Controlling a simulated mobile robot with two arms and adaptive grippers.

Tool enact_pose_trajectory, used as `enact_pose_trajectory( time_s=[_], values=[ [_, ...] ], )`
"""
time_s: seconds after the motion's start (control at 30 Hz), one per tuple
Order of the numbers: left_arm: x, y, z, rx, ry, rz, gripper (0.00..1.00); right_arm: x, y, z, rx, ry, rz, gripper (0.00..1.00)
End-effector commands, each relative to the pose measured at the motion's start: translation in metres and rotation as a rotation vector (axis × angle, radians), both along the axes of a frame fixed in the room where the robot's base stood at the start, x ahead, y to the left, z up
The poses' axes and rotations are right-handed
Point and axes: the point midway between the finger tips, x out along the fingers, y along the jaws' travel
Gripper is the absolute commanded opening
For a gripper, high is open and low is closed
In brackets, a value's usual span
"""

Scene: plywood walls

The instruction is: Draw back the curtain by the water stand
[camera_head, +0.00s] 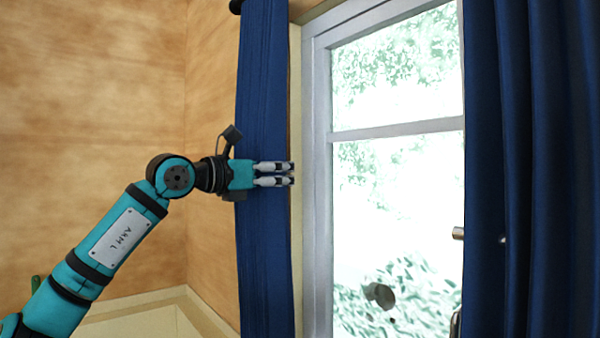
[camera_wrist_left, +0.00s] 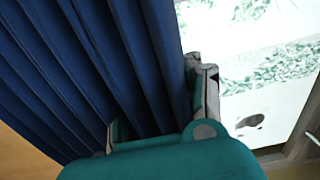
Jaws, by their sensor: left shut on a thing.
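A blue curtain (camera_head: 263,90) hangs bunched in a narrow strip at the left side of the window (camera_head: 397,190). A second, wider blue curtain (camera_head: 540,170) covers the right side of the window. My left gripper (camera_head: 290,174) is in front of the left curtain, with its fingertips at the curtain's right edge. It is shut on this curtain. In the left wrist view the folds of the left curtain (camera_wrist_left: 90,70) run up to the fingers, and the finger on the right stands by the curtain's edge. My right gripper is not in view. The water stand is not in view.
A dark rod end (camera_head: 236,6) shows above the left curtain. Plywood walls (camera_head: 90,120) stand at the left, with a pale ledge (camera_head: 140,315) low down. A window handle (camera_head: 458,233) sticks out beside the right curtain. The glass between the curtains is uncovered.

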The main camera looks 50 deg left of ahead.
Motion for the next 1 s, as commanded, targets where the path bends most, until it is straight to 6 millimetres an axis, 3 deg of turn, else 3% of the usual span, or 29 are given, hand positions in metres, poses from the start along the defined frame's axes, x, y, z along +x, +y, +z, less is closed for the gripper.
enact_pose_trajectory(
  time_s=[0.37, 0.4, 0.73, 1.0],
  values=[
    [0.0017, 0.0039, -0.0063, 0.007, 0.017, 0.004, 0.0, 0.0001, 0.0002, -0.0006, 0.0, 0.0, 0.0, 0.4],
    [0.0017, 0.0039, -0.0063, 0.007, 0.017, 0.004, 0.2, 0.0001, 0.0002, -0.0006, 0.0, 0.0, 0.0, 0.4],
    [0.0005, 0.0037, -0.0029, 0.005, 0.01, 0.004, 0.63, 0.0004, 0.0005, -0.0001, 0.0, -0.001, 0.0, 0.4],
    [0.0, 0.0036, -0.0017, 0.004, 0.008, 0.004, 0.65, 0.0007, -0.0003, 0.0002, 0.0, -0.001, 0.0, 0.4]
  ],
)
